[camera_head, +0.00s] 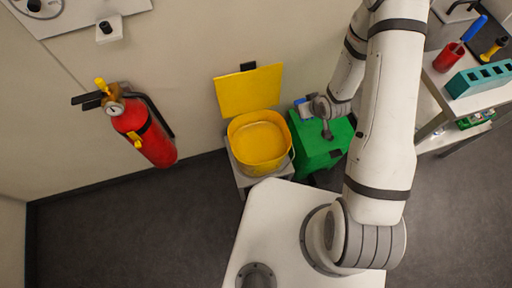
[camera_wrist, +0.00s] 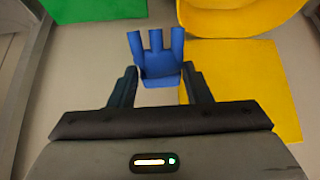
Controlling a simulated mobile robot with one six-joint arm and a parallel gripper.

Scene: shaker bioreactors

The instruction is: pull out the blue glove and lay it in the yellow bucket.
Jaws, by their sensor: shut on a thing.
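My gripper (camera_wrist: 159,90) is shut on the blue glove (camera_wrist: 157,64), whose fingers point up in the wrist view. A small blue patch beside my wrist in the head view (camera_head: 302,103) looks like the same glove; my gripper is hard to make out there. The yellow bucket (camera_head: 262,169) stands open, its yellow lid (camera_head: 248,93) tipped back against the wall, and it looks empty. In the wrist view the bucket (camera_wrist: 240,20) is at the upper right, with the lid (camera_wrist: 245,82) below it. The glove is beside the lid, not over the bucket opening.
A green box (camera_head: 318,148) stands right of the bucket and shows at the wrist view's upper left (camera_wrist: 95,8). A red fire extinguisher (camera_head: 146,133) hangs on the left wall. A bench at the right holds a red cup (camera_head: 449,57) and teal rack (camera_head: 480,78).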

